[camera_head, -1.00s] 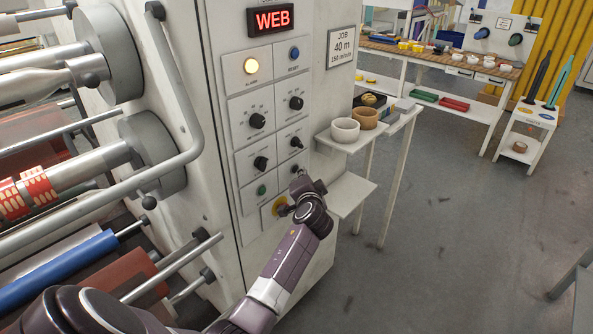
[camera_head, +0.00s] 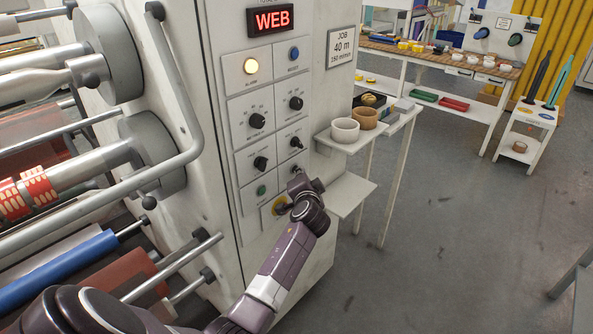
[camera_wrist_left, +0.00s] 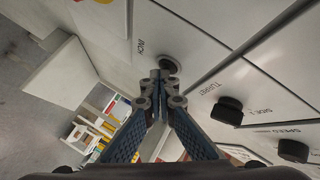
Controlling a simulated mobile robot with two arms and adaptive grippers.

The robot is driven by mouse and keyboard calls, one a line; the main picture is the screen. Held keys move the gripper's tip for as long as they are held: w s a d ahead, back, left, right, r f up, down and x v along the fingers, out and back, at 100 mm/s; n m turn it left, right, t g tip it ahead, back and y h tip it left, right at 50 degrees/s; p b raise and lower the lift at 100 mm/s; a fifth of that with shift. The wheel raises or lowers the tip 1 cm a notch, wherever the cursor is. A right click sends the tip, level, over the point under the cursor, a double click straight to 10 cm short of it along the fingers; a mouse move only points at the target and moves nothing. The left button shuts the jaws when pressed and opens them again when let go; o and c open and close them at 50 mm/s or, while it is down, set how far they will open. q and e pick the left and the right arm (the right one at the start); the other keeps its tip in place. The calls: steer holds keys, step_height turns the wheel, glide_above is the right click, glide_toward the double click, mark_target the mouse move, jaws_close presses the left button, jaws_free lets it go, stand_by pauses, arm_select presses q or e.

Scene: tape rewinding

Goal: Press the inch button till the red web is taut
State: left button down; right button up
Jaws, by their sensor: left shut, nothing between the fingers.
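The inch button (camera_wrist_left: 170,63) is a dark round knob on the white control panel (camera_head: 245,190), beside the printed word INCH in the left wrist view. My left gripper (camera_wrist_left: 159,74) is shut and empty, its fingertips right at the button's edge; I cannot tell whether they press it. In the head view the left gripper (camera_head: 298,182) is at the panel's lower right and largely covers the button. Reddish web (camera_head: 128,273) shows among the rollers at the lower left, with another reddish stretch (camera_head: 32,131) higher up; its tautness is unclear. My right gripper is not in view.
A small shelf with bowls (camera_head: 345,130) stands close on the right. Open floor lies beyond.

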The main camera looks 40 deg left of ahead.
arm_select(q)
steer(key=shift+s+d, duration=0.1)
steer(key=shift+d, duration=0.65)
steer(key=d+b, duration=0.1)
steer(key=d, duration=0.4)
steer(key=shift+s, duration=0.2)
stand_by(0.8)
